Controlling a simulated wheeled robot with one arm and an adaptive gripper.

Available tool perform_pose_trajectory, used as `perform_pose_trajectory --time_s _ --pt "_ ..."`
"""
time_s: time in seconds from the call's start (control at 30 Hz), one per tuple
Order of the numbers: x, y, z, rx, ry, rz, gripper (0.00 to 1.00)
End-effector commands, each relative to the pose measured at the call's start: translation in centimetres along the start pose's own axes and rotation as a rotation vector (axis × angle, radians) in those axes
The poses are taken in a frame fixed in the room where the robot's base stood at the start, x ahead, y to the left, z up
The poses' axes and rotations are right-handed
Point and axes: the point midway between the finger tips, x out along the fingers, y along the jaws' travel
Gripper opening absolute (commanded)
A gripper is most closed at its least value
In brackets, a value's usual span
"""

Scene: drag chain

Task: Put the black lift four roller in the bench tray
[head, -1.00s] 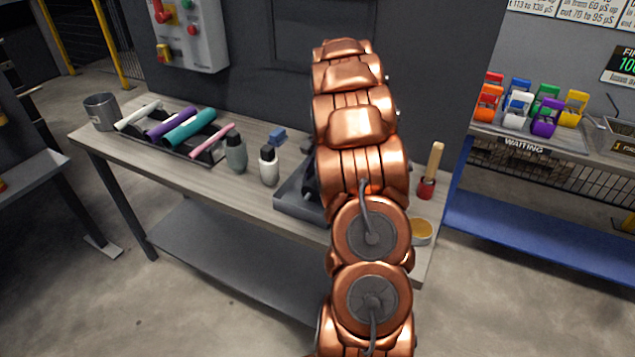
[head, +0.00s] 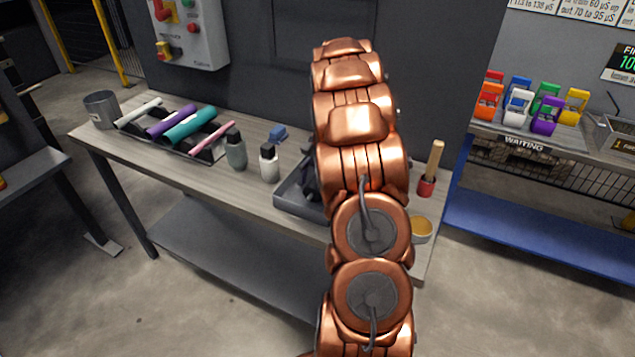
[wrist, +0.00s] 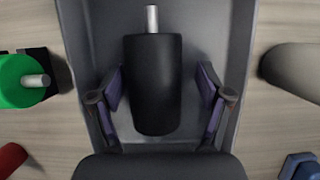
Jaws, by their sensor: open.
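The black roller (wrist: 153,85), with a pale metal shaft end, shows in the wrist view between the two fingers of my gripper (wrist: 161,92). The fingers are open, with a gap on each side of the roller. The roller appears inside the grey bench tray (wrist: 87,22), whose walls run along both sides; whether it rests on the floor of the tray cannot be told. In the head view the tray (head: 288,203) sits on the bench, partly hidden behind my arm. The roller is hidden there.
In the wrist view a green roller (wrist: 20,82) lies left of the tray and a grey bottle (wrist: 292,70) stands right. Two bottles (head: 236,150) (head: 269,163), a blue block (head: 277,133), a brush (head: 430,170) and a yellow-topped dish (head: 420,229) are near the tray.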

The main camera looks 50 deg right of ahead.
Motion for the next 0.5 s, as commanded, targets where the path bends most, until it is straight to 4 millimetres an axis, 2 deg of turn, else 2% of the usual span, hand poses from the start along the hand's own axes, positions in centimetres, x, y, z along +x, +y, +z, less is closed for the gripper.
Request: perform_pose_trajectory --time_s 0.23,0.5 --pt "-1.4 -0.1 0.0 -0.001 0.002 -0.003 0.77" --pt "-4.8 -0.1 0.0 -0.001 0.001 -0.001 0.77"
